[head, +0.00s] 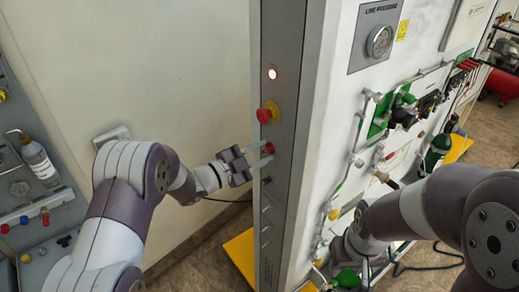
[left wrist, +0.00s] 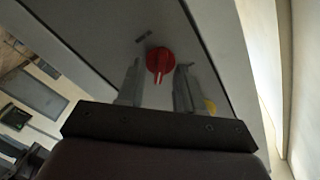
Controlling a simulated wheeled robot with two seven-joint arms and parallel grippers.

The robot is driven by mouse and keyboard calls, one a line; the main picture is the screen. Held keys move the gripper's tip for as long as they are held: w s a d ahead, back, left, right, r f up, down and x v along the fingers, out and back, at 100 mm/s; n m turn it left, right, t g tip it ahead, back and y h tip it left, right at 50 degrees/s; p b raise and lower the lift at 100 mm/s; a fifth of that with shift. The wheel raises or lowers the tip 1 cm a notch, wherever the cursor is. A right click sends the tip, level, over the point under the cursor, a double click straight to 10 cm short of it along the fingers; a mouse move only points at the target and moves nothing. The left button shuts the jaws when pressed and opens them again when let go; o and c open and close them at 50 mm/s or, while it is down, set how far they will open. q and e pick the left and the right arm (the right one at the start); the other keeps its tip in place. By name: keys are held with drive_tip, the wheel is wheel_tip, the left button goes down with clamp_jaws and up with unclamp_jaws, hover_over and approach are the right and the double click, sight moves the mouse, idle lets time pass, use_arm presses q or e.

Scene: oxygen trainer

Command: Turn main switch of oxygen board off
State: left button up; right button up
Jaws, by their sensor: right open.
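The main switch is a red rotary knob (head: 268,148) on the narrow grey side panel of the oxygen board (head: 290,130). My left gripper (head: 262,156) is at this knob, with its fingers pointing at the panel. In the left wrist view the red knob (left wrist: 160,62) shows between and just beyond the tips of the two fingers (left wrist: 158,80). The fingers are apart, one on each side, with a gap to the knob; whether they touch it I cannot tell. My right gripper (head: 365,272) is low in front of the board, partly hidden by its own arm, open.
Above the knob are a red emergency button (head: 264,115) on a yellow base and a lit lamp (head: 272,74). The board front carries a pressure gauge (head: 379,41), green fittings and pipes. A side panel with a bottle (head: 38,160) stands at the left.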

use_arm(q)
drive_tip(key=shift+s+d, duration=0.1)
drive_tip(key=shift+r, duration=0.1)
drive_tip(key=shift+c, duration=0.7)
clamp_jaws()
